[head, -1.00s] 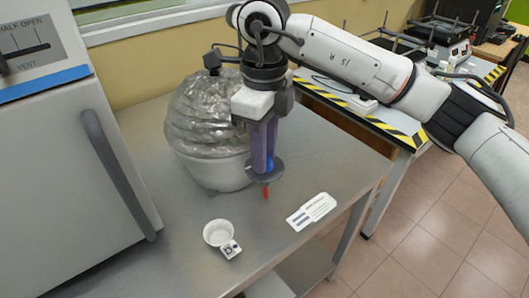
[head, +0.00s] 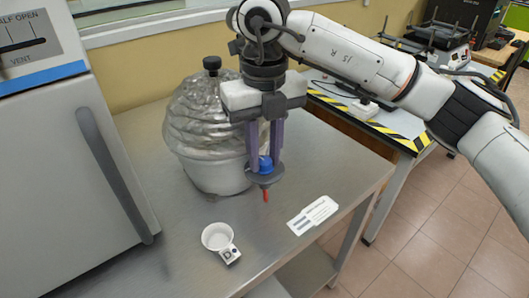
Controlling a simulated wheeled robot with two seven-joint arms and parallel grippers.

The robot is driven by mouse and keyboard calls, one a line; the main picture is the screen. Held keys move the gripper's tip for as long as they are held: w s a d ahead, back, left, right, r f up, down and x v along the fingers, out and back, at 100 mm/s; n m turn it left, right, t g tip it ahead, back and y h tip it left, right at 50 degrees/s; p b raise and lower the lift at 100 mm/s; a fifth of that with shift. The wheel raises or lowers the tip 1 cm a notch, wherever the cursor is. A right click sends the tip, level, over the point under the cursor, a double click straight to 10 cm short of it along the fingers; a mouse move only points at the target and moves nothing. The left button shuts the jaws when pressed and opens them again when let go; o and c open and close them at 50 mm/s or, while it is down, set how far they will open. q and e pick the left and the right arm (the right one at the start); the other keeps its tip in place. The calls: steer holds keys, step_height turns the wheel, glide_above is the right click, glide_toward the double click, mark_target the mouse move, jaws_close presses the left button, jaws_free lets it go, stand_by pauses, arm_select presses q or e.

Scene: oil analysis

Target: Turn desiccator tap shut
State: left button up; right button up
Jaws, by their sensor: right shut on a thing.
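The desiccator (head: 212,130) stands on the steel table, a clear ribbed dome over a pale grey bowl with a black knob on top. My right gripper (head: 265,160) points down at the desiccator's right front side. Its two purple-grey fingers are shut on the blue tap (head: 265,164). A dark disc lies below the tap at the fingertips, and a red tip (head: 265,195) points down beneath it. The gripper hides where the tap joins the desiccator. My left gripper is out of view.
A grey cabinet (head: 60,170) with a handle stands at left. A bench with yellow-black edging (head: 400,138) is behind right.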

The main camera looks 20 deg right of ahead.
mark_target(264, 161)
stand_by(0.5)
steer(key=o, duration=1.1)
step_height(264, 161, up, 10)
steer(key=shift+r, duration=0.2)
